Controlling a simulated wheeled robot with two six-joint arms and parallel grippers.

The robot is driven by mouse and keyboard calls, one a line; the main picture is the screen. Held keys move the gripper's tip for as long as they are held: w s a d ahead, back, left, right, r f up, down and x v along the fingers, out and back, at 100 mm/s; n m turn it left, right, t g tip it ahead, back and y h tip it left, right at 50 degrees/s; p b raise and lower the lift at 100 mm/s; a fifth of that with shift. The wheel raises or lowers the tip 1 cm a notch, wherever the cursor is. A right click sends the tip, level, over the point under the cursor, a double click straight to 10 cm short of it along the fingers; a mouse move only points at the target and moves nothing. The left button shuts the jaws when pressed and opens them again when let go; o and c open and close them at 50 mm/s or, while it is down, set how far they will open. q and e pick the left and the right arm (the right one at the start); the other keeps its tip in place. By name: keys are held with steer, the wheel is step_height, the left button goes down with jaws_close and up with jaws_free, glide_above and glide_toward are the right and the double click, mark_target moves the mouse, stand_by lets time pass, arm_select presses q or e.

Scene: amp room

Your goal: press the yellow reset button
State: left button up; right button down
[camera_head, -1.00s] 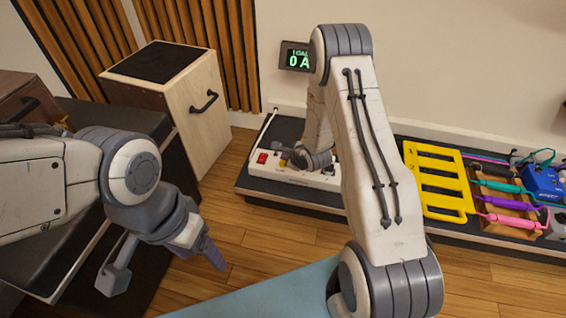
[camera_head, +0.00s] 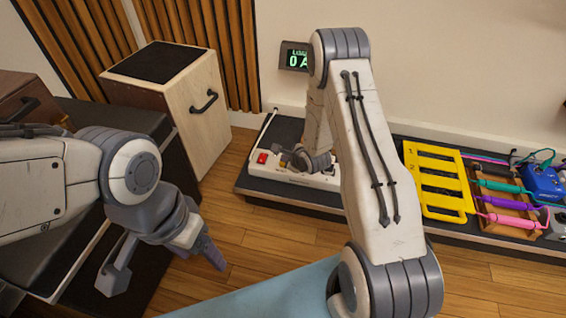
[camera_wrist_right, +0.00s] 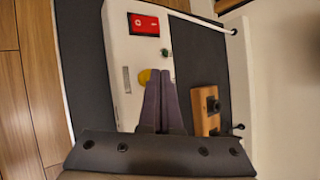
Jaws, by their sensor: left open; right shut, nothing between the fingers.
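The yellow reset button (camera_wrist_right: 144,77) shows in the right wrist view on a white power strip (camera_wrist_right: 118,60), just left of my right fingertips and partly covered by them. My right gripper (camera_wrist_right: 160,76) is shut and empty, its tips over the strip beside the button. I cannot tell whether they touch it. In the head view the strip (camera_head: 322,180) lies on a dark platform, and my right gripper (camera_head: 287,158) is over it; the button is hidden there. My left gripper (camera_head: 165,268) is open and empty at the lower left, far from the strip.
A red switch (camera_wrist_right: 143,24) and a small green part (camera_wrist_right: 166,52) sit on the strip near the button. A wooden block with dark sockets (camera_wrist_right: 207,105) lies right of my fingers. A yellow rack (camera_head: 440,181) and coloured cables stand right of my right arm. A display (camera_head: 294,57) hangs behind.

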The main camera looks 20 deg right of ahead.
steer(key=shift+f, duration=0.45)
stand_by(0.5)
steer(key=shift+r, duration=0.1)
steer(key=shift+r+p, duration=0.75)
steer(key=shift+p, duration=0.15)
steer(key=shift+r, duration=0.1)
step_height(320, 180, up, 5)
steer(key=p, duration=0.5)
stand_by(0.6)
